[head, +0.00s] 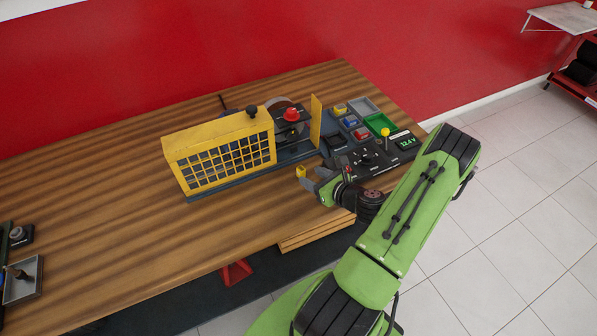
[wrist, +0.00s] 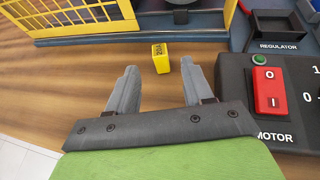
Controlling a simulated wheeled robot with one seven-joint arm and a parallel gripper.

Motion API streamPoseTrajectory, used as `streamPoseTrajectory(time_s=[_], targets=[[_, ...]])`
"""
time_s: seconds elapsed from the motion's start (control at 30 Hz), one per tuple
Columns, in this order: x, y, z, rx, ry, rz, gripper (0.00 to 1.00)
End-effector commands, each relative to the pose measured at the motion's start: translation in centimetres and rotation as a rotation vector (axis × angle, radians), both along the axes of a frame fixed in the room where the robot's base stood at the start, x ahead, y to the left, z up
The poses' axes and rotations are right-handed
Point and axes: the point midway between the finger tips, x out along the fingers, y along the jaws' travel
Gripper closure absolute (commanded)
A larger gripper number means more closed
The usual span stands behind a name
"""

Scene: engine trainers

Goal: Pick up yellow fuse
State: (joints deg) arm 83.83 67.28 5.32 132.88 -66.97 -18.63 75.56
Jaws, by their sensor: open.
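The yellow fuse (wrist: 160,57) stands on the wooden table, just beyond my fingertips in the wrist view, with dark marking on one face. In the head view a small yellow block, the fuse (head: 301,171), shows beside my fingers. My gripper (wrist: 158,82) is open and empty, with a grey finger on each side. The fuse lies ahead of the gap between the fingers, a little nearer the right finger. In the head view my gripper (head: 318,184) is low over the table's front part.
The yellow-caged engine trainer (head: 222,152) stands behind the fuse. The control panel (head: 375,158) is close on the right, with a red motor switch (wrist: 268,91) in the wrist view. Bare wooden table (head: 110,200) lies to the left.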

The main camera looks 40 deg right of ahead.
Motion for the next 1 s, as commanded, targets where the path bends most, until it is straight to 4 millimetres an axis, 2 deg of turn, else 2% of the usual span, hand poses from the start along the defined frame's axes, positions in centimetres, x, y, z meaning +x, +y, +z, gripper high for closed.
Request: streamPoseTrajectory(time_s=[0.4, 0.67, 1.0], targets=[[5.8, -0.3, -2.7, -0.003, 0.0, 0.002, 0.49], [6.3, -0.3, -2.9, -0.001, 0.001, -0.001, 0.49], [6.2, -0.3, -2.9, -0.001, 0.001, -0.001, 1.0]])
